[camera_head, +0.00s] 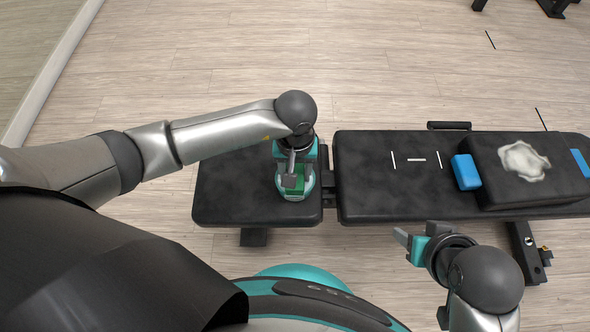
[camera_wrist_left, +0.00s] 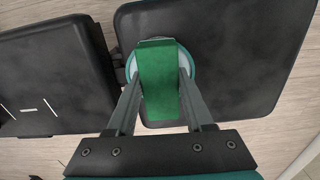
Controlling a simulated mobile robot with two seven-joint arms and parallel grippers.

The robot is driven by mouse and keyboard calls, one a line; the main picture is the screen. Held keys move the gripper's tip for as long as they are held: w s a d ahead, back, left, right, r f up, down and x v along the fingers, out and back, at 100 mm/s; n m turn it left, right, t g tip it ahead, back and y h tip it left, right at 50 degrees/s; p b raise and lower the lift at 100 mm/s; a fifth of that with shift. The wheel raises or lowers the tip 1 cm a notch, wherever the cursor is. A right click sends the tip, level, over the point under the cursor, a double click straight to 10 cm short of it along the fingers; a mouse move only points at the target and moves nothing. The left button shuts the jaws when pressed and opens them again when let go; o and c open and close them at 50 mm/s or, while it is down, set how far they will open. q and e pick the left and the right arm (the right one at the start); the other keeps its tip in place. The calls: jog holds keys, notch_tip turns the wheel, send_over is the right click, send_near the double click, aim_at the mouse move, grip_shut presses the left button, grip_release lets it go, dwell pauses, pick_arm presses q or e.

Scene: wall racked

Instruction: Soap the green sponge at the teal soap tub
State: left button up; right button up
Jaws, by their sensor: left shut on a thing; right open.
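The green sponge (camera_wrist_left: 158,80) is between the fingers of my left gripper (camera_wrist_left: 158,88), which is shut on it. In the head view the sponge (camera_head: 294,196) shows as a small green patch under my left gripper (camera_head: 294,180). The teal soap tub (camera_wrist_left: 190,62) is directly below the sponge, mostly hidden by it, with a pale inside showing at the sides. In the head view the tub (camera_head: 308,186) stands on the left bench pad. I cannot tell whether the sponge touches the soap. My right gripper (camera_head: 408,243) is open and empty, in front of the bench.
The black bench has a short left pad (camera_head: 230,190) and a long right pad (camera_head: 390,195) with white marks. A blue block (camera_head: 466,172) stands beside a raised black pad (camera_head: 500,190) bearing a white foamy patch (camera_head: 523,160). Another blue piece (camera_head: 580,162) is at far right.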

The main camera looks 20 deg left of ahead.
dwell(0.5)
pick_arm(q)
jog(key=shift+r+p, duration=2.8)
jog(key=shift+r, duration=0.75)
jog(key=shift+f, duration=0.1)
